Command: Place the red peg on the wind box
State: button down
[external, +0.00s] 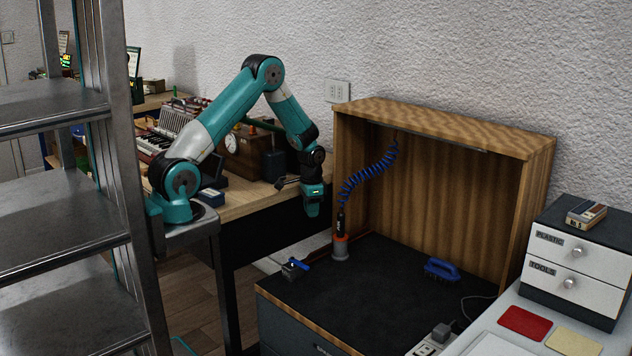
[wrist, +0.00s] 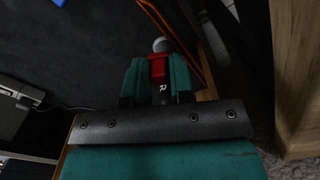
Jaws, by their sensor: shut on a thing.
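My gripper (external: 312,205) hangs pointing down at the left side of the open wooden booth, above its dark floor. In the wrist view its teal fingers (wrist: 157,68) are shut on the red peg (wrist: 158,70), which carries a light letter mark. A pale rounded end (wrist: 161,45) shows just beyond the peg; I cannot tell whether it is part of it. The peg cannot be made out in the external view. I cannot tell for sure which thing is the wind box.
The wooden booth (external: 445,120) has a blue coiled hose (external: 368,175) hanging to a tool in a grey holder (external: 340,248). A small blue-handled device (external: 295,268) and a blue brush (external: 441,269) lie on its dark floor. A workbench (external: 250,195) stands left. Free floor surface lies in between.

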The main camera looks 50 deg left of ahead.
jog(key=w+a+r+n+p, duration=0.1)
jog(key=w+a+r+p, duration=0.2)
jog(key=r, duration=0.6)
jog(key=w+a+r+n, duration=0.25)
jog(key=a+r, duration=0.25)
jog(key=r, duration=0.3)
jog(key=w+a+r+p, duration=0.2)
jog(key=w+a+r, duration=0.2)
jog(key=r, duration=0.5)
jog(key=s+a+r+n+p, duration=0.1)
jog(key=s+a+r+p, duration=0.2)
jog(key=a+r+p, duration=0.5)
jog(key=s+a+r+n+p, duration=0.1)
jog(key=s+a+r+p, duration=0.2)
jog(key=a+r+p, duration=0.5)
jog(key=a+f, duration=0.1)
jog(key=f, duration=0.5)
jog(key=a+f, duration=0.1)
jog(key=f, duration=0.5)
jog(key=f+p, duration=0.1)
jog(key=f, duration=0.5)
jog(key=shift+a+f, duration=0.4)
jog(key=c, duration=1)
grip_release()
